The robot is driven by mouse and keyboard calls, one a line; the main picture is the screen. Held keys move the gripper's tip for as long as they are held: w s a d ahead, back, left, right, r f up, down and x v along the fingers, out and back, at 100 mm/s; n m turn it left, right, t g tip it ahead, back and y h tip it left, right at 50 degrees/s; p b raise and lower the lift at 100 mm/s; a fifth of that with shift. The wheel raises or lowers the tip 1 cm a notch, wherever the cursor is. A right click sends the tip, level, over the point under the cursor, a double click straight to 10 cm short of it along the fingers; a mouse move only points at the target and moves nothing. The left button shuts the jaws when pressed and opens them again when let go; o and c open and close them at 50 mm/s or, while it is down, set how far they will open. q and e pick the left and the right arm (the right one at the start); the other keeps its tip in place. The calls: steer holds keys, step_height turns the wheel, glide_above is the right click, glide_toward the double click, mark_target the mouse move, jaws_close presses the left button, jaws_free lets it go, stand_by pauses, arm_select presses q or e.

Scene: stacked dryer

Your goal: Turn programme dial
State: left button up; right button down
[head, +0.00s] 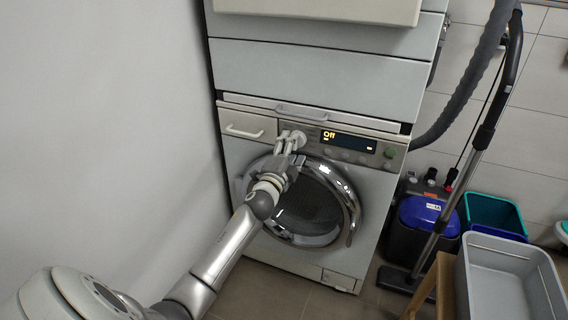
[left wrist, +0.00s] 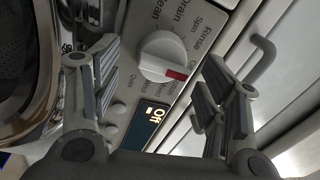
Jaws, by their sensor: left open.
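The programme dial (left wrist: 163,57) is a round white knob with a red mark, on the washing machine's control panel, ringed by printed words such as Rinse, Spin and Drain. In the left wrist view my left gripper (left wrist: 160,68) is open, with one finger on each side of the dial. I see gaps between the fingers and the knob; I cannot tell how deep the tips reach. In the head view the left gripper (head: 289,142) is at the panel and partly covers the dial (head: 299,136). The display (head: 348,140) reads "Off". My right gripper is not in view.
The washer's round door (head: 346,203) lies below the panel and is shut. A drawer handle (head: 244,131) is left of the dial. A grey wall is close on the left. A vacuum cleaner (head: 428,215) and a grey bin (head: 505,270) stand at right.

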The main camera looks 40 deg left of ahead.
arm_select(q)
steer(key=v, duration=1)
steer(key=shift+s, duration=0.1)
